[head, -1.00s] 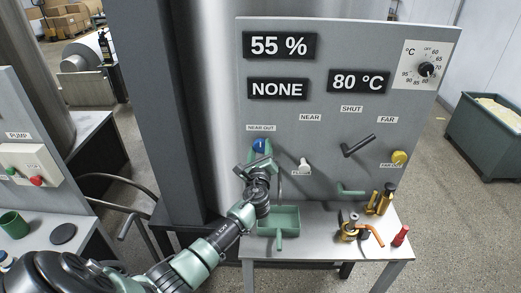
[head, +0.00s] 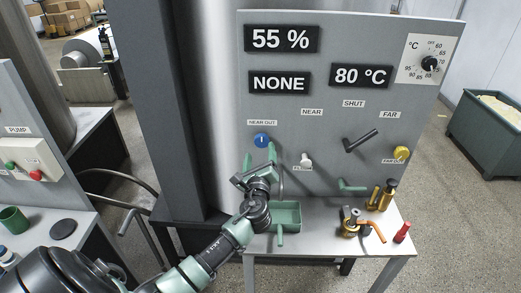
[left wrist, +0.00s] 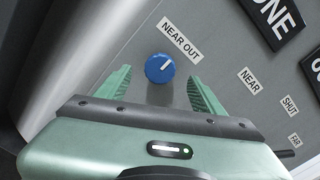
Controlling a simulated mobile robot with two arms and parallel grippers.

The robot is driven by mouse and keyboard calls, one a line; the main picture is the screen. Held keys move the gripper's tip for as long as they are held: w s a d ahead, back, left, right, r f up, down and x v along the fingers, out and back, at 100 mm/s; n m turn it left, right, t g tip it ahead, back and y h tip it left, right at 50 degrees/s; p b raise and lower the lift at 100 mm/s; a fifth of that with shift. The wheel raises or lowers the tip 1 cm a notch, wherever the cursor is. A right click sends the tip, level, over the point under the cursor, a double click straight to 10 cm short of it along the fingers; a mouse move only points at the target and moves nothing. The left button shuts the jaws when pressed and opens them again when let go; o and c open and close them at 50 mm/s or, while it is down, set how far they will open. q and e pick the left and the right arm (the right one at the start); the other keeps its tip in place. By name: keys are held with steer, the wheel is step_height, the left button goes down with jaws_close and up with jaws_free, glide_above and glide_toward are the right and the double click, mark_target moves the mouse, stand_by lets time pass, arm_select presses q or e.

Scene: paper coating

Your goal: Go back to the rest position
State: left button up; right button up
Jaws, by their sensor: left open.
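My left gripper (head: 259,158) is open and empty, in front of the grey panel (head: 330,60), just below the blue NEAR OUT knob (head: 261,140). In the left wrist view its two green fingers (left wrist: 159,76) stand apart on either side of the blue knob (left wrist: 160,68). The knob looks clear of the fingers, and its white mark points up and to the right. My left arm comes in from the lower left. My right gripper is not in view.
Below the panel, a grey table (head: 325,240) holds a green tray (head: 287,216), brass fittings and a red object (head: 402,232). A pump box (head: 30,160) and green cup (head: 13,219) stand at left. Black and green levers and a yellow knob (head: 401,153) project from the panel.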

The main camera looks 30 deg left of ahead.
arm_select(q)
steer(key=shift+s+d, duration=0.4)
steer(key=shift+s, duration=0.15)
